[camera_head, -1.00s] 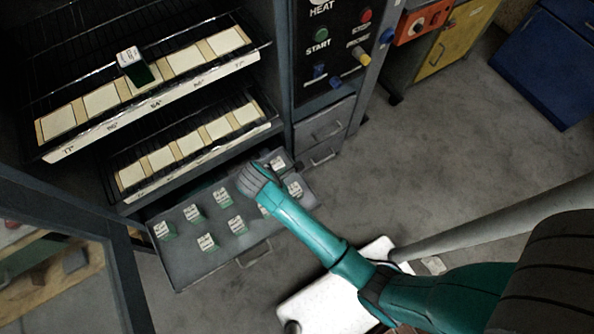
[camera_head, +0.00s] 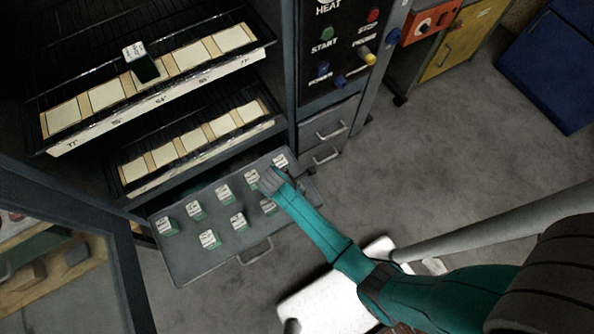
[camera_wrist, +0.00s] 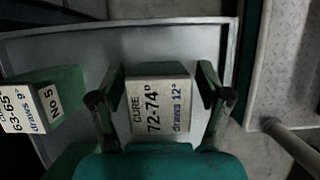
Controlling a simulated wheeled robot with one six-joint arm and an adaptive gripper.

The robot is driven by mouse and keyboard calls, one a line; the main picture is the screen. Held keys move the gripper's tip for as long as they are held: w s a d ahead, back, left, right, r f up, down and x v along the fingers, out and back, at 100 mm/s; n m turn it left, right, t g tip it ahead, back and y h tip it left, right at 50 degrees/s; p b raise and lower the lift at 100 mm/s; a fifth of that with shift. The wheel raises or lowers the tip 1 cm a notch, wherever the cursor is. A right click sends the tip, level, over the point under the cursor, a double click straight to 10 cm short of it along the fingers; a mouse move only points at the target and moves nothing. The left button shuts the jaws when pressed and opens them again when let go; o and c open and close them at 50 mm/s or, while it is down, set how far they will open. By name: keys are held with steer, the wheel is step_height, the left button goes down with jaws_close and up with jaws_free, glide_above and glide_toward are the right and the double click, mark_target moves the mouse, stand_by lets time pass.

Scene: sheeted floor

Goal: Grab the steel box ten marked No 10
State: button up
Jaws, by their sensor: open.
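In the wrist view a green box with a pale top label (camera_wrist: 158,103) reading "CURE 72-74°, draws 12°" lies between the fingers of my gripper (camera_wrist: 163,98). The fingers are open, one on each side, and contact cannot be told. No number shows on this box. A second green box (camera_wrist: 57,88), left of the left finger, carries "No 5" on its side. In the head view my gripper (camera_head: 271,181) is over the right part of the open drawer (camera_head: 185,262), which holds several small labelled boxes, such as one at the left (camera_head: 167,226). No "No 10" mark is readable.
Above the drawer, two racks bear pale tiles; one green box (camera_head: 141,63) stands on the upper rack (camera_head: 100,127). An open door (camera_head: 60,222) stands at left.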

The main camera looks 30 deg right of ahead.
steer(key=shift+c, duration=0.2)
jaws_close()
